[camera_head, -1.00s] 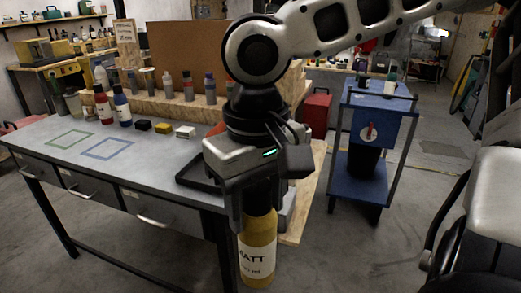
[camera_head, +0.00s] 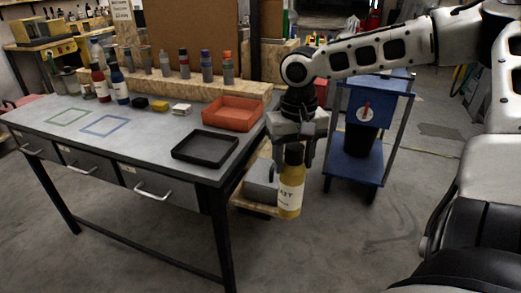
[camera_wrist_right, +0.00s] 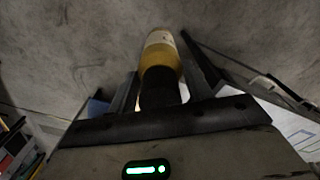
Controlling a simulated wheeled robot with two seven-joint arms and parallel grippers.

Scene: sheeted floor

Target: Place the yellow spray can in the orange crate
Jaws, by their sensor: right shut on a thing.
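The yellow spray can (camera_head: 291,190) hangs upright from my right gripper (camera_head: 292,150), with a white label on its lower part. The gripper is shut on the can's upper end, just right of the table's right end and above the floor. In the right wrist view the can (camera_wrist_right: 160,55) stands between the two fingers (camera_wrist_right: 160,90). The orange crate (camera_head: 232,113) sits on the table's right back part, left of the gripper and apart from it. No can shows inside the crate. My left gripper is not in view.
A black tray (camera_head: 205,147) lies on the table in front of the crate. Red and blue bottles, small blocks and a raised wooden ledge (camera_head: 180,95) with several spray cans are further left. A blue cart (camera_head: 357,165) stands to the right. Green and blue outlines mark clear tabletop.

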